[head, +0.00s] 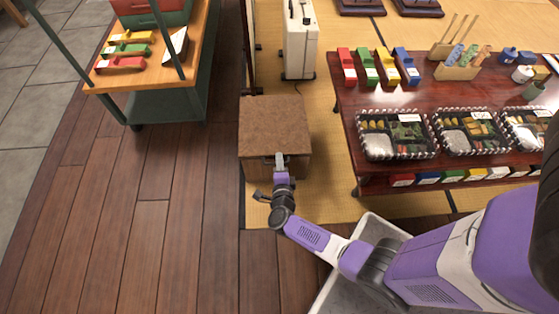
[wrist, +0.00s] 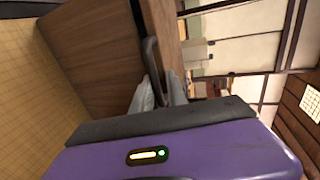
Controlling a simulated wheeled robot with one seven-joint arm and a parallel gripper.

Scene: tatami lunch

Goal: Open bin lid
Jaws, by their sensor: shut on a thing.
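The bin is a brown wooden box (head: 300,165) standing on the tatami, with a flat brown lid (head: 273,120) that looks closed. My gripper (head: 281,160) is at the lid's front edge. In the wrist view, my gripper (wrist: 160,92) is shut on the dark curved handle (wrist: 150,60) at the edge of the wooden bin (wrist: 90,50). A dark gap line runs between the lid and the bin body there. The fingers hide part of the handle.
A dark red low table (head: 345,110) with bento boxes (head: 397,133) stands to the right. A wooden-topped cart (head: 190,62) is at the upper left. A white case (head: 300,50) stands behind the bin. The wooden floor (head: 150,220) at left is clear.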

